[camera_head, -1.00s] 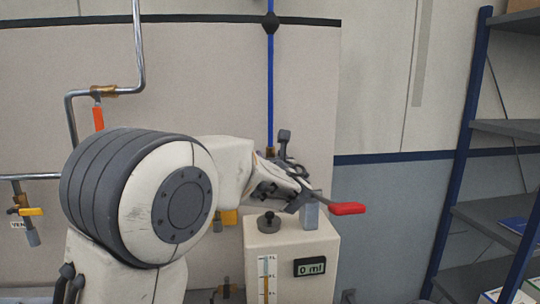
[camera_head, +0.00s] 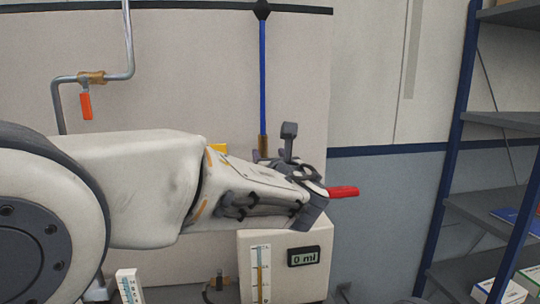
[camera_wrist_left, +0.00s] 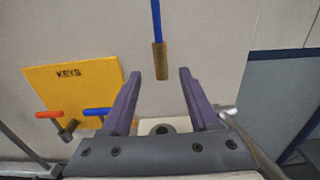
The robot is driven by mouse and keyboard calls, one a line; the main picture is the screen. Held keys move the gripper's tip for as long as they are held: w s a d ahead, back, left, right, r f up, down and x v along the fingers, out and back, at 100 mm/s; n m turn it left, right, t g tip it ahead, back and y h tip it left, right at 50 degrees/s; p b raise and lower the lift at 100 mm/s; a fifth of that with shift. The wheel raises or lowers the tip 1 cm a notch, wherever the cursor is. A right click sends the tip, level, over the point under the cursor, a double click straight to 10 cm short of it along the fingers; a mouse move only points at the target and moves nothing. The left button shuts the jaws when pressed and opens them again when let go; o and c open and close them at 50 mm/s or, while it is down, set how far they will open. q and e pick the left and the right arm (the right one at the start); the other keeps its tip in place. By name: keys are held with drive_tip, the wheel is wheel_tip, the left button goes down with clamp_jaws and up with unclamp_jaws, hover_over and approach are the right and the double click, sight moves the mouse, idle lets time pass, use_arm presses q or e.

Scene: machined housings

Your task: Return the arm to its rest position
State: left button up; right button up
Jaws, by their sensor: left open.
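My left gripper (camera_head: 312,200) is at the end of my arm, which reaches across the head view from the left. It is above the beige dispenser box (camera_head: 285,268) and hides part of its top. In the left wrist view its two purple-grey fingers (camera_wrist_left: 159,75) stand wide apart with nothing between them. The brown-ended blue rod on the wall shows beyond the gap. A red handle (camera_head: 343,191) sticks out to the right behind the gripper; whether they touch cannot be told. My right gripper is not in view.
The box has a "0 ml" display (camera_head: 303,257) and a level gauge. A yellow KEYS panel (camera_wrist_left: 75,95) is on the wall, with red and blue handles near it. A pipe with an orange handle (camera_head: 86,105) is at left. Shelving (camera_head: 500,120) stands at right.

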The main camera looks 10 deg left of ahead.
use_arm(q)
drive_tip(key=s+f+n+g+h, duration=0.1)
drive_tip(key=s+f+n+g, duration=0.4)
drive_tip(key=s+f+n, duration=0.4)
drive_tip(key=s+f+n+g+h, duration=0.2)
drive_tip(key=s+f+n+g, duration=0.4)
drive_tip(key=f, duration=0.5)
drive_tip(key=s+d+f+n+g+h, duration=0.1)
drive_tip(key=s+d+f+n+g, duration=0.1)
drive_tip(key=s, duration=0.4)
drive_tip(key=s+d+f+n+g+h, duration=0.1)
drive_tip(key=s+d+f+n+h, duration=0.1)
drive_tip(key=s, duration=0.5)
drive_tip(key=s+d+f+n+g+h, duration=0.2)
drive_tip(key=s+d+f+n, duration=0.2)
drive_tip(key=s+n, duration=0.1)
drive_tip(key=shift+s+d+f+g, duration=0.3)
drive_tip(key=shift+s, duration=0.45)
drive_tip(key=shift+c, duration=0.9)
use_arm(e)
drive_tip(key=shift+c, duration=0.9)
use_arm(q)
drive_tip(key=shift+a, duration=0.1)
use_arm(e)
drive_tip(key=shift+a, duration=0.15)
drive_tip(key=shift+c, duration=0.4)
